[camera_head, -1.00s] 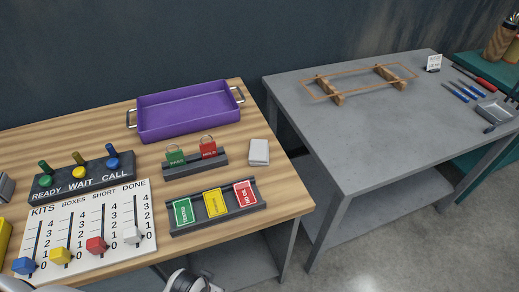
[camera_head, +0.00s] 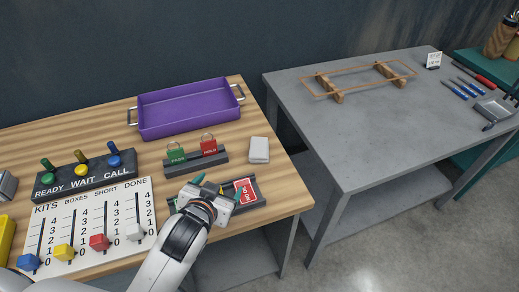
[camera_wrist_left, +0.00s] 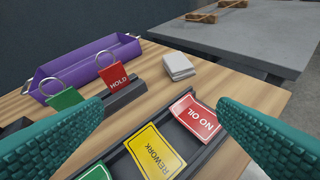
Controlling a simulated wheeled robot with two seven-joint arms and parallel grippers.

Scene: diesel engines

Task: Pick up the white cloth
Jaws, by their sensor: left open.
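The white cloth (camera_head: 259,150) is a small folded pad lying flat near the right edge of the wooden bench. In the left wrist view the cloth (camera_wrist_left: 178,65) lies ahead, beyond the open fingers, and shows stacked layers. My left gripper (camera_head: 219,188) is open and empty above the black card rack, nearer the front edge than the cloth and to its left. In the left wrist view its teal ribbed fingers (camera_wrist_left: 160,135) stand wide apart with the rack between them. My right gripper is not in view.
The card rack (camera_head: 258,203) holds a red NO OIL card and a yellow REWORK card. A tag stand (camera_head: 213,162) with green and red tags is left of the cloth. A purple tray (camera_head: 190,107) is behind. A grey table (camera_head: 370,130) stands across a gap.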

